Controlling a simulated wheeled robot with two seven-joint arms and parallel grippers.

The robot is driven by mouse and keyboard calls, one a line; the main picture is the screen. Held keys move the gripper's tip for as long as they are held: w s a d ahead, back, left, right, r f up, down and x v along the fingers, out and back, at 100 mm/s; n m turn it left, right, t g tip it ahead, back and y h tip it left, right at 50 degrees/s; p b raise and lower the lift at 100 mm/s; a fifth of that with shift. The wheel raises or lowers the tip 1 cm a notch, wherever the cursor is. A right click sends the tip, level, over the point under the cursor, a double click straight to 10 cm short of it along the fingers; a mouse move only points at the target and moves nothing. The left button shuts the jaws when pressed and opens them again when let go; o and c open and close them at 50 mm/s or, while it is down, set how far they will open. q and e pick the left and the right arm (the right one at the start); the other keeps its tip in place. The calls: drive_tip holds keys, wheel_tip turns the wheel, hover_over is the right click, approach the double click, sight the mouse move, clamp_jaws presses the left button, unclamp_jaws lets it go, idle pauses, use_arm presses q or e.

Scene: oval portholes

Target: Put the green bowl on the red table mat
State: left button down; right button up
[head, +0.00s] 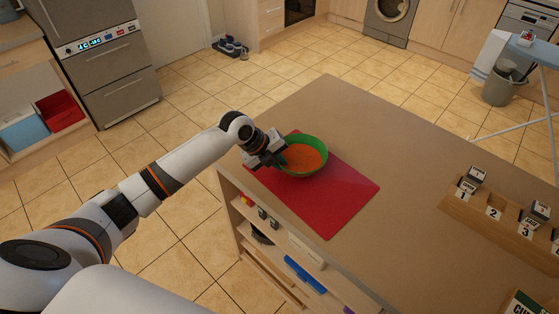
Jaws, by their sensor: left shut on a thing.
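The green bowl (320,171) has an orange inside and stands over the back left part of the red table mat (340,205). I cannot tell whether its base touches the mat or is slightly above it. The mat lies flat on the brown counter, near its left edge. My left gripper (281,160) is at the bowl's left rim and is shut on it. The fingertips are partly hidden by the gripper body and the rim. My right gripper is not in view.
A wooden rack (500,228) with numbered slots and small blocks stands at the right of the counter (390,135). A dark green sign (524,305) is at the bottom right. The counter's middle is clear. Open shelves (290,262) lie below its near left edge.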

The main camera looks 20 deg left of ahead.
use_arm(q)
drive_tip(key=c, duration=1.5)
unclamp_jaws()
drive_tip(key=shift+o, duration=0.2)
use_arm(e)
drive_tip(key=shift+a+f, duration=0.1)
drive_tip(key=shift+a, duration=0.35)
